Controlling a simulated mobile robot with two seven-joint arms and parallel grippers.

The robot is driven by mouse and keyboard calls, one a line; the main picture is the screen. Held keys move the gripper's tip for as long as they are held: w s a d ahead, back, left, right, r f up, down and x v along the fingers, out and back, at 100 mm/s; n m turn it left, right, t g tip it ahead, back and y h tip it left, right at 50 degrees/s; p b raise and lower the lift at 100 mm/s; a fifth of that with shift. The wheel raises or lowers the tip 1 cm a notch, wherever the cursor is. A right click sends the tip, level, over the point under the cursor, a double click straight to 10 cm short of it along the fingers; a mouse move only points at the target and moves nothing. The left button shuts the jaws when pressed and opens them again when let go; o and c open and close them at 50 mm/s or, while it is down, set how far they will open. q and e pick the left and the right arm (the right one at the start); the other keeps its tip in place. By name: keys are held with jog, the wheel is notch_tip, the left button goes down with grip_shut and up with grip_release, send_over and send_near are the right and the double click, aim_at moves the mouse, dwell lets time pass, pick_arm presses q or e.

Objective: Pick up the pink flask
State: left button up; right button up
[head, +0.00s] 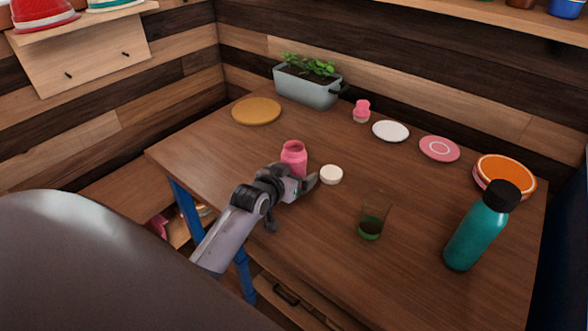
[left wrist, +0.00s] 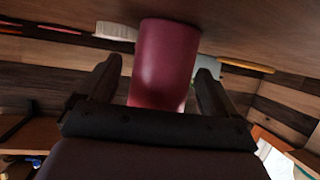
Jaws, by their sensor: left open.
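The pink flask (head: 293,155) is a pink bottle standing upright on the wooden table, left of the middle. Its lower part is partly hidden behind my left gripper (head: 301,185) in the head view. In the left wrist view, which shows the table at the top, the pink flask (left wrist: 165,62) lies in line with the gap between the two fingers of my left gripper (left wrist: 155,82). The fingers are apart, one to each side of it in the picture. I cannot tell whether they touch it. My right gripper is not in view.
A white round piece (head: 331,175) lies just right of the gripper. A green-bottomed glass (head: 372,222) and teal bottle (head: 476,235) stand further right. A planter (head: 308,90), yellow plate (head: 256,111) and small pink-topped jar (head: 361,111) are behind. The table's left corner is clear.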

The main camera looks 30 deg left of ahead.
pick_arm(q)
jog(key=shift+r, duration=0.1)
jog(key=c, duration=1.2)
notch_tip(320, 180, up, 20)
jog(key=p, duration=0.2)
